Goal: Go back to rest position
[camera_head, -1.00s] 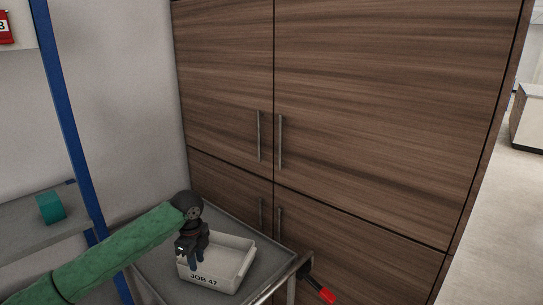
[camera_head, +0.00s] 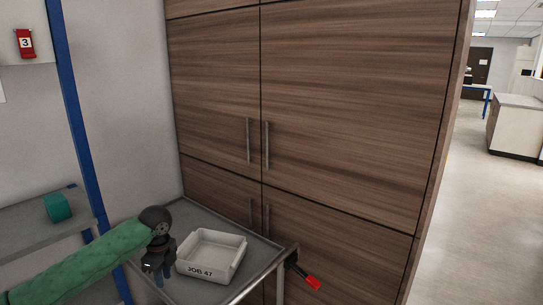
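My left gripper (camera_head: 160,280) hangs at the end of the green-sleeved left arm, pointing down, just left of a white bin (camera_head: 212,257) marked JOB 47. It looks apart from the bin; the fingers are small and dark, so I cannot tell whether they are open or shut. The bin sits upright on a grey metal cart (camera_head: 258,246) and looks empty inside. My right gripper is not in view.
A tall wooden cabinet (camera_head: 340,110) with metal handles stands behind the cart. A red-tipped black handle (camera_head: 303,276) sticks out at the cart's right. A grey shelf (camera_head: 35,232) with a teal roll (camera_head: 58,207) is at left. Open floor (camera_head: 480,220) lies at right.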

